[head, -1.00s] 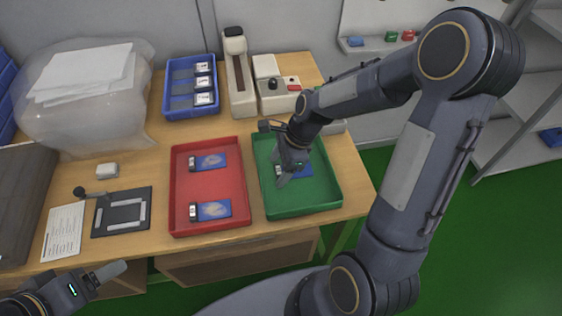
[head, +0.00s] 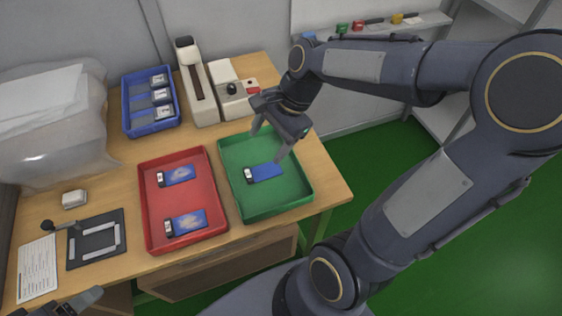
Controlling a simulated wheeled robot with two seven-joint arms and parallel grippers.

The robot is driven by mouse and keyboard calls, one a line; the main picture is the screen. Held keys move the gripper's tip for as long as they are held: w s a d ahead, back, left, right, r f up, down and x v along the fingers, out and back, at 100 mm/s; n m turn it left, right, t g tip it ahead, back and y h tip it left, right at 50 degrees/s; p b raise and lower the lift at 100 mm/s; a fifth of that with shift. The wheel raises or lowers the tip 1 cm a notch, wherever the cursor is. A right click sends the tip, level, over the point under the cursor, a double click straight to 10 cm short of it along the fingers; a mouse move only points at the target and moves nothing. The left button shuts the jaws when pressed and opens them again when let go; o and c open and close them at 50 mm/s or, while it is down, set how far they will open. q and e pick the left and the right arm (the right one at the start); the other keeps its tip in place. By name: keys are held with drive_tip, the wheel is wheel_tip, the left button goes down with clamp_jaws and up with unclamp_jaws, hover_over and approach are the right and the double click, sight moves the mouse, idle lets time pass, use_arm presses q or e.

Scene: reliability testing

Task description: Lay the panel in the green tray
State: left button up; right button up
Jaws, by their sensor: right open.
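A blue panel (head: 266,172) with a white-and-black end piece lies flat in the green tray (head: 272,208), near its middle. My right gripper (head: 272,145) is open above the far part of the green tray, its fingers apart and clear of the panel. Two similar panels with pale smudges, an upper one (head: 179,175) and a lower one (head: 189,222), lie in the red tray (head: 197,200) to the left. My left gripper (head: 80,303) shows only in part at the bottom left edge; its fingertips are hard to make out.
A blue bin (head: 133,129) with several small labelled items stands behind the red tray. A white device (head: 197,88) stands behind the green tray. A black fixture (head: 84,252), a sheet (head: 38,268) and a white block (head: 74,199) lie at left.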

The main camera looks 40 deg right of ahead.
drive_tip(key=s+a+r+n+t, duration=0.1)
drive_tip(key=s+a+n+t, duration=0.2)
drive_tip(key=s+n, duration=0.9)
drive_tip(key=n, duration=0.2)
drive_tip(key=shift+s+r+n+h, duration=0.25)
drive_tip(key=shift+r+n+h, duration=0.05)
drive_tip(key=shift+n, duration=0.1)
drive_tip(key=shift+a, duration=0.1)
drive_tip(key=shift+r+p, duration=0.55)
